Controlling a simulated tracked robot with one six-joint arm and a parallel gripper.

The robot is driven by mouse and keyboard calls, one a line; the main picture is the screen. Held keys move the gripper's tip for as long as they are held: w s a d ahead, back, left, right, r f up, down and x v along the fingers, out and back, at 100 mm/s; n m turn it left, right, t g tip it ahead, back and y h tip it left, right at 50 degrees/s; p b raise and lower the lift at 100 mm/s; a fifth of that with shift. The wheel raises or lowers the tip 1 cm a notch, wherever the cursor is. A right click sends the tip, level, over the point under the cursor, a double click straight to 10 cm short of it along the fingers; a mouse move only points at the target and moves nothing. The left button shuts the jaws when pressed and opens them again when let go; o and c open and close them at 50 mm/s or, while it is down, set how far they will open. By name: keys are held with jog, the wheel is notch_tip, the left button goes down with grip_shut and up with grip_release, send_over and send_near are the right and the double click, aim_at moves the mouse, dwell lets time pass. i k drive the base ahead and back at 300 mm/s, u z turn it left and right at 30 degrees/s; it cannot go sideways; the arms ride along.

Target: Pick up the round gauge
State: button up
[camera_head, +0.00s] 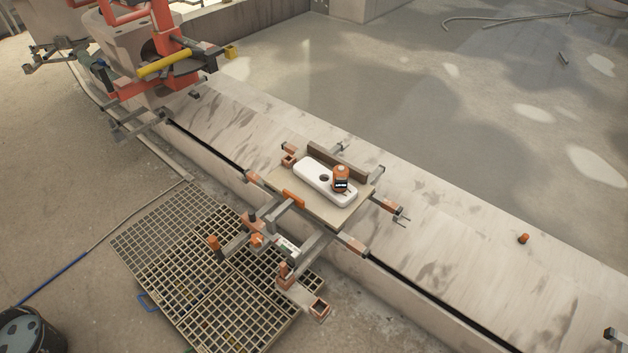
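A small orange, rounded device with a black display band (341,181), which looks like the round gauge, stands on the right end of a white oblong block (312,176). The gauge's underside is hidden from this angle. I cannot make out my gripper in this view, and nothing is seen touching the gauge.
Grey clamp arms with orange ends (385,207) surround the board. A brown upright strip (337,162) stands behind the block. A metal grating (180,240) lies at front left. An orange-red frame with a yellow bar (165,64) stands at upper left. An orange cap (523,238) sits on the ledge.

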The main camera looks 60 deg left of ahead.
aim_at(340, 182)
jog(key=u, duration=1.9)
jog(key=k, duration=1.35)
jog(key=z, duration=0.35)
jog(key=i, duration=1.4)
jog(key=z, duration=0.1)
